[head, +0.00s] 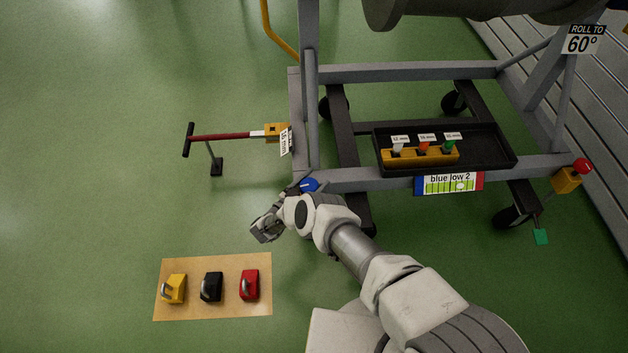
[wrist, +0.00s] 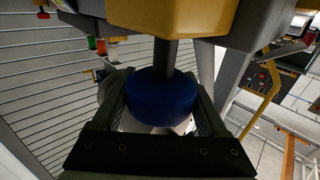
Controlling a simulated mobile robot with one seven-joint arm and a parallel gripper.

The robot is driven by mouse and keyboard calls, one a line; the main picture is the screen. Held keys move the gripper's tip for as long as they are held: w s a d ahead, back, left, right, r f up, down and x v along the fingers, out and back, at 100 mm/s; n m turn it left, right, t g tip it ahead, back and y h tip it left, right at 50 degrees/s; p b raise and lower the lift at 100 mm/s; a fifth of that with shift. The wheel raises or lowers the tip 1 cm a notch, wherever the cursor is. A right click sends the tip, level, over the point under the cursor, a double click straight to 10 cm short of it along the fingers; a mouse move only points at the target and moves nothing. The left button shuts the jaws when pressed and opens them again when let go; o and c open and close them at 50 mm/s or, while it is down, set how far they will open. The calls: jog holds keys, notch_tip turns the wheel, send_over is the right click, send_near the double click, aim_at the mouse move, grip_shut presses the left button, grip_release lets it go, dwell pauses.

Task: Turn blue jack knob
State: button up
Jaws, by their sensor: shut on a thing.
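The blue jack knob (wrist: 162,97) fills the middle of the wrist view, a round blue knob on a dark shaft below a yellow block (wrist: 180,15). My gripper (wrist: 160,115) has one finger on each side of the knob and is shut on it. In the head view, only part of the blue knob (head: 310,185) shows at the frame's lower left corner, beside my gripper (head: 288,190); my wrist hides much of it. A label reading "blue low 2" (head: 449,183) with a level gauge is on the frame's lower rail.
A black tray (head: 498,148) with a yellow holder (head: 420,157) sits on the grey frame. A red-handled bar (head: 225,136) sticks out left. A board (head: 213,312) with yellow, black and red blocks lies on the floor. A red knob (head: 582,165) is at right.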

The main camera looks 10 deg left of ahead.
jog(key=o, duration=1.3)
jog(key=v, duration=1.7)
jog(key=shift+a, duration=0.2)
